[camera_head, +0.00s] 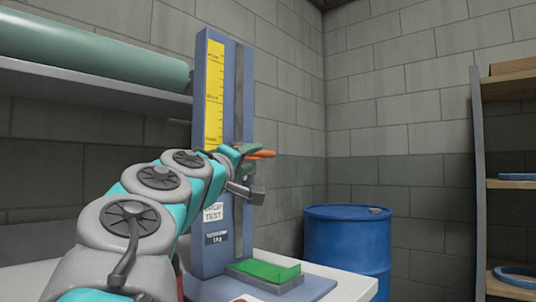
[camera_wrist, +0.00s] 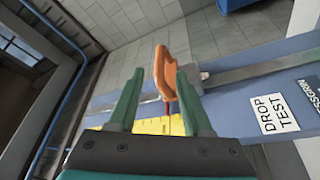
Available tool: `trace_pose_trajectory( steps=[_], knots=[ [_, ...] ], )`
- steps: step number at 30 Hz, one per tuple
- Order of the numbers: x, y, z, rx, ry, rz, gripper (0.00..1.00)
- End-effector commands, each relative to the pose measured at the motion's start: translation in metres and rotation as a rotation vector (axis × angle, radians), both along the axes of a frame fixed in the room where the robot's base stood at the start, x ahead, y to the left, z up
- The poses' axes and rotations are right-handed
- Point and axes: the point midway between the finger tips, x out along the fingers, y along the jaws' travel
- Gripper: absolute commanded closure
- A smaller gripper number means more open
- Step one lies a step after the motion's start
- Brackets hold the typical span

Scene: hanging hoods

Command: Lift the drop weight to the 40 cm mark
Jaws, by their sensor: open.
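The drop tester is a blue-grey column (camera_head: 214,180) with a yellow scale (camera_head: 214,95) and a dark vertical rail. The drop weight's orange handle (camera_head: 262,154) shows near the scale's lower end; the body of the weight is mostly hidden. In the wrist view the orange handle (camera_wrist: 165,62) has a grey fitting beside it, and a thin red pointer reaches the yellow scale (camera_wrist: 155,126). My gripper (camera_wrist: 157,80) is open, its green fingers either side of the handle, which appears closer to the right finger. I cannot tell whether they touch.
A green pad (camera_head: 265,270) lies on the tester's base, on a white table (camera_head: 345,287). A blue drum (camera_head: 347,245) stands right of the table. A shelf (camera_head: 90,82) with a green cylinder is at left, and wooden shelves (camera_head: 512,185) are at right.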

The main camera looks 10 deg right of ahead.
Motion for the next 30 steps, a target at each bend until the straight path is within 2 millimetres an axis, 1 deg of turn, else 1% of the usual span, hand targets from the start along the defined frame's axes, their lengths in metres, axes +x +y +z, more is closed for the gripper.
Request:
trace_pose_trajectory(
  steps=[6,9,15,19,26,27,30],
  knots=[
    [0.028,-0.020,0.006,0.005,0.002,-0.001,0.50],
    [0.038,-0.030,0.009,0.007,0.001,-0.003,0.50],
    [0.053,-0.039,0.013,0.005,0.000,-0.001,0.50],
    [0.056,-0.041,0.014,0.005,-0.001,-0.001,0.50],
    [0.056,-0.041,0.014,0.005,-0.001,-0.001,0.50],
    [0.056,-0.041,0.014,0.005,-0.001,-0.001,0.53],
    [0.056,-0.041,0.014,0.005,-0.001,-0.001,0.64]
  ],
)
